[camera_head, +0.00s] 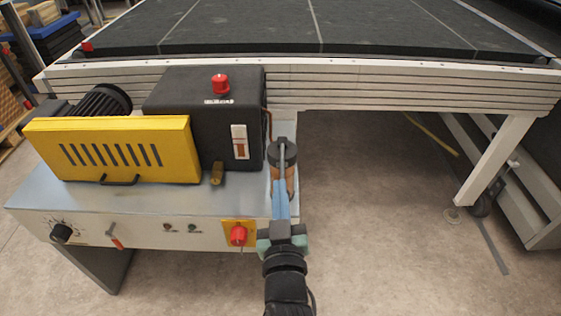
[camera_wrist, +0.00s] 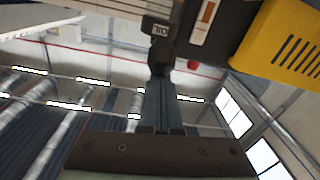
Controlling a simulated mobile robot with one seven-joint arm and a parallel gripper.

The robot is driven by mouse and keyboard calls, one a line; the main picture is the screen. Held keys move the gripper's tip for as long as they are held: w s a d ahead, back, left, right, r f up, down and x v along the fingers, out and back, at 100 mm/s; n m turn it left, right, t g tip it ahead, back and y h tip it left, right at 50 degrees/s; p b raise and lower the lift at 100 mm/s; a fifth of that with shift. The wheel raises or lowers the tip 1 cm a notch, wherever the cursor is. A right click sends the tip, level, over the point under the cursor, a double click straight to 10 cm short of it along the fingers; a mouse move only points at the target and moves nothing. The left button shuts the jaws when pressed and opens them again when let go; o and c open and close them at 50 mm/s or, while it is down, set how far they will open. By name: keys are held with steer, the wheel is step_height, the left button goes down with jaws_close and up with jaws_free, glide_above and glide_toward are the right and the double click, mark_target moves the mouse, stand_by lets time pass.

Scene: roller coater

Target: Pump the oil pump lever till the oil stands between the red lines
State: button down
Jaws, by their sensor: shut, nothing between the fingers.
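The oil pump stands at the right end of the machine's bench, with a round black part (camera_head: 283,152) on top and a copper-coloured body (camera_head: 291,181). In the wrist view a black knob (camera_wrist: 162,55), seemingly on the pump lever, lies right at my fingertips beside a tag reading OIL (camera_wrist: 155,27). My gripper (camera_head: 281,192) is shut, its blue fingers together with nothing between them; I cannot tell whether they touch the knob. The oil gauge (camera_head: 240,142) on the black box shows a brown column in its lower part; it also shows in the wrist view (camera_wrist: 204,22). Its red lines are too small to place.
A black box (camera_head: 190,110) with a red button (camera_head: 220,84) and a yellow guard (camera_head: 110,150) stand left of the pump. A red switch on a yellow plate (camera_head: 238,235) is close left of my wrist. The conveyor (camera_head: 330,35) runs behind. Floor at right is open.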

steer(key=shift+f+t+b, duration=0.9)
steer(key=shift+f+b, duration=0.8)
steer(key=shift+b, duration=2.6)
steer(key=b, duration=0.3)
steer(key=shift+f+t+b, duration=0.3)
steer(key=shift+w+f+b, duration=0.1)
steer(key=shift+f+b, duration=0.05)
steer(key=shift+b, duration=1)
steer(key=shift+t, duration=0.3)
steer(key=r+p, duration=0.1)
steer(key=r, duration=0.1)
steer(key=r+p, duration=0.2)
steer(key=shift+w+a+r, duration=0.15)
steer(key=shift+w+a, duration=0.05)
steer(key=v, duration=1)
steer(key=shift+r, duration=0.35)
steer(key=shift+s+a, duration=0.1)
